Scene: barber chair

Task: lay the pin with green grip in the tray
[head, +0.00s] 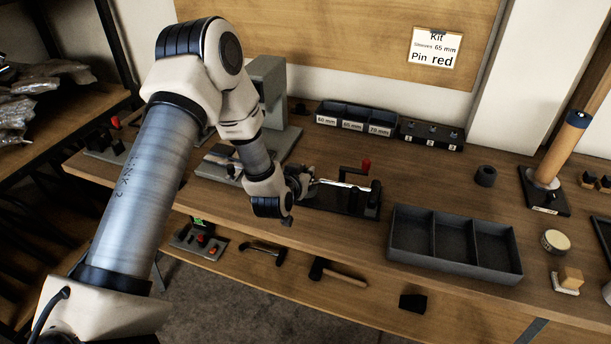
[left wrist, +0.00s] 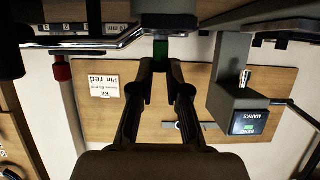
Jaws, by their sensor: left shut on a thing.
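My left gripper (head: 301,182) is at the left end of a dark fixture on the workbench. In the left wrist view its fingertips (left wrist: 160,72) are shut on the green grip (left wrist: 160,50) of the pin. The rest of the pin is hidden by a dark block just beyond the grip. In the head view the gripper hides the grip. A dark grey tray (head: 398,246) with three compartments stands to the right of the fixture, near the bench's front edge, and looks empty. My right gripper is not in view.
The fixture has a bright metal bar (head: 345,184) and a red-knobbed lever (head: 366,165). Labelled bins (head: 354,117) and a dark block (head: 432,136) stand behind. A grey machine (head: 268,90) is left of them. A wooden post (head: 560,147) stands at right.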

